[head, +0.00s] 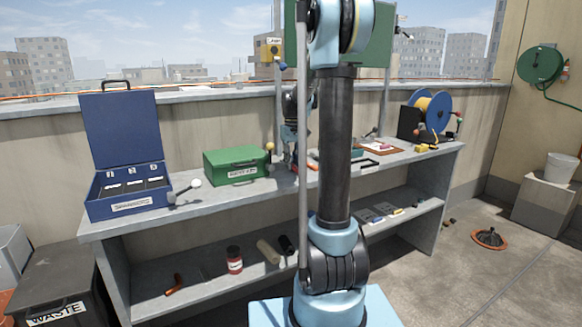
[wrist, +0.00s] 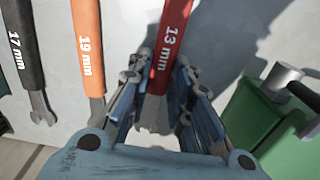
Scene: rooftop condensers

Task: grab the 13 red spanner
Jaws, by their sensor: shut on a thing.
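The red spanner marked 13 mm (wrist: 170,45) runs down from the top of the wrist view, its bare metal end pointing toward my palm. My gripper (wrist: 160,70) is shut on it, one finger on each side. A black spanner marked 17 mm (wrist: 20,45) and an orange spanner marked 19 mm (wrist: 88,50) are to its left, apart from my fingers. In the head view my gripper (head: 291,150) is low over the bench, right of the green case, partly hidden by my arm.
The green case (head: 236,166) stands close beside my gripper; it also shows in the wrist view (wrist: 262,112). An open blue box (head: 125,187) is at the bench's left. A cable reel (head: 432,112) is at the far right. A lower shelf (head: 205,283) holds loose items.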

